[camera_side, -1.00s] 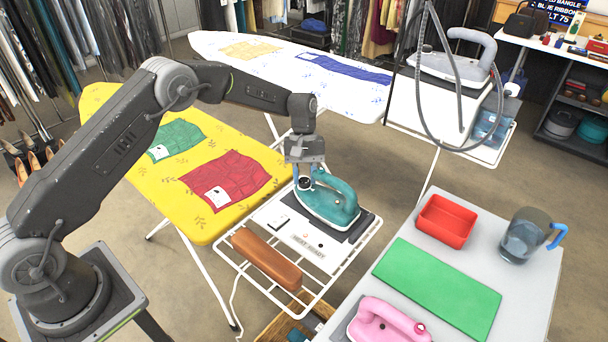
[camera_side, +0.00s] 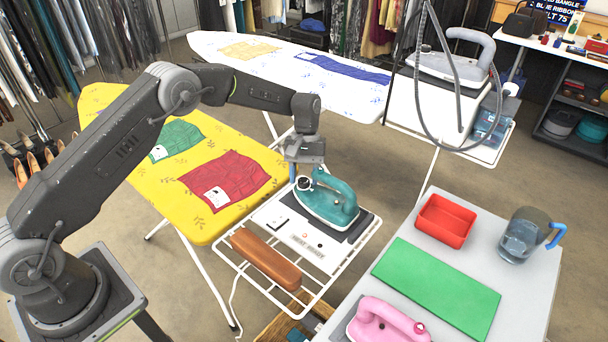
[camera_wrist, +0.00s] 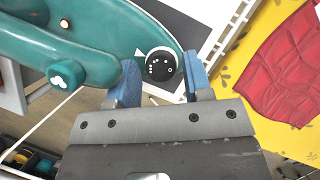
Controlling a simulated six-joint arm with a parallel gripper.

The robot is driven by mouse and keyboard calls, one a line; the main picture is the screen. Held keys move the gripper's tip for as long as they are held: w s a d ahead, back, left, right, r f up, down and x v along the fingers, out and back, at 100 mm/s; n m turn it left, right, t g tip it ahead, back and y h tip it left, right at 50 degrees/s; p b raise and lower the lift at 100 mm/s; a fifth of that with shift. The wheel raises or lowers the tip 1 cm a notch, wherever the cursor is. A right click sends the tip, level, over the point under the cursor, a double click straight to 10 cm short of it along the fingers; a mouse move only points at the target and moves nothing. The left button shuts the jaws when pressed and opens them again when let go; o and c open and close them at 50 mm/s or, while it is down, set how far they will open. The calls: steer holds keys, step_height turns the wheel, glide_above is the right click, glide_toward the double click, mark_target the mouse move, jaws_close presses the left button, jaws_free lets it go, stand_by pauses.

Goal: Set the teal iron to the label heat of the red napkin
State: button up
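The teal iron (camera_side: 329,205) rests on a dark pad on the white wire rack; it fills the left of the wrist view (camera_wrist: 60,60). Its round black dial (camera_wrist: 162,67) carries white dot marks, and a white triangle is beside it on the body. Which mark meets the triangle is too small to tell. My gripper (camera_side: 306,173) is above the dial, its blue fingers apart on either side of it with visible gaps (camera_wrist: 163,78). The red napkin (camera_side: 226,180) lies on the yellow board with a white label (camera_side: 217,196), unreadable here.
A green napkin (camera_side: 178,139) lies on the yellow board (camera_side: 130,180). A brown block (camera_side: 265,259) is on the rack left of the iron. A grey table (camera_side: 540,265) at right holds a red tray (camera_side: 446,238), a jug (camera_side: 522,240), a green mat (camera_side: 437,287) and a pink iron (camera_side: 388,326).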

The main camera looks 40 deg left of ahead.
steer(key=shift+o, duration=1)
steer(key=v, duration=1.3)
steer(key=shift+w+a+r, duration=0.15)
steer(key=shift+r, duration=0.15)
steer(key=s+d+f+n, duration=0.1)
steer(key=f, duration=0.3)
steer(key=s+f+n+h, duration=0.1)
steer(key=s+f+n, duration=0.1)
steer(key=f, duration=0.2)
steer(key=s+d+f+n+t, duration=0.1)
steer(key=f, duration=0.3)
steer(key=shift+s+d+f, duration=0.2)
steer(key=shift+d+f, duration=0.15)
steer(key=shift+f, duration=0.05)
